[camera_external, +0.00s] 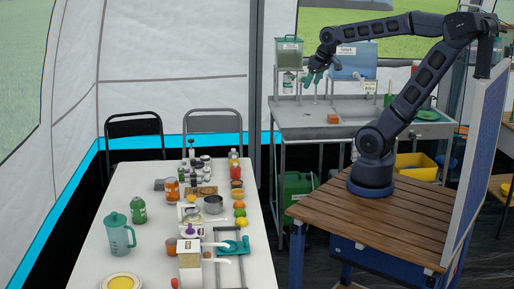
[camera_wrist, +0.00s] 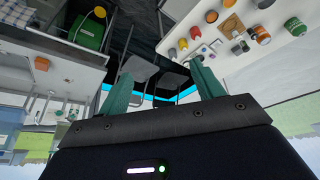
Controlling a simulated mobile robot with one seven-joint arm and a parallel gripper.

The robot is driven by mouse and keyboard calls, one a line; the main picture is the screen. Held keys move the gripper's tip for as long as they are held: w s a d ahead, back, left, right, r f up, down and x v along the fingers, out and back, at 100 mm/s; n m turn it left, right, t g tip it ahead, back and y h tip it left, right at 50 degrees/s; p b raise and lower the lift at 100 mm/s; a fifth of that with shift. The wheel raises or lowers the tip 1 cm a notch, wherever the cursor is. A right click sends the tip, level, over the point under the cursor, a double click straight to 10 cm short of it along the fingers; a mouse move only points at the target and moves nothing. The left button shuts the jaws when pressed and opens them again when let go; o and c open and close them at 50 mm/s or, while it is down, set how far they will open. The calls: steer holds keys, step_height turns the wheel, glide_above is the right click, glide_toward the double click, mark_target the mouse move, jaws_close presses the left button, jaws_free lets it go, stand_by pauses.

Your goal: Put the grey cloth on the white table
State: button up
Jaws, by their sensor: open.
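The white table (camera_external: 160,222) stands at the left in the external view, covered with food and kitchenware. I cannot clearly make out a grey cloth. A small dark grey item (camera_external: 159,185) lies near the table's left edge, too small to identify. My gripper (camera_external: 314,80) is raised in front of the metal sink unit, well away from the white table. In the wrist view its two green fingers (camera_wrist: 162,88) are spread apart with nothing between them. The wrist picture is upside down and shows part of the table at upper right.
The metal sink unit (camera_external: 349,129) holds an orange sponge (camera_external: 333,118), with green and blue containers at its back. A teal pitcher (camera_external: 118,235) and several jars crowd the white table. Two chairs (camera_external: 212,121) stand behind it. A blue panel (camera_external: 477,165) stands right of my arm.

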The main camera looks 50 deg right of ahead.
steer(key=shift+m, duration=0.4)
steer(key=s, duration=0.1)
steer(key=s+d+f, duration=0.1)
steer(key=s, duration=0.3)
steer(key=shift+d+f, duration=0.2)
steer(key=shift+d, duration=0.1)
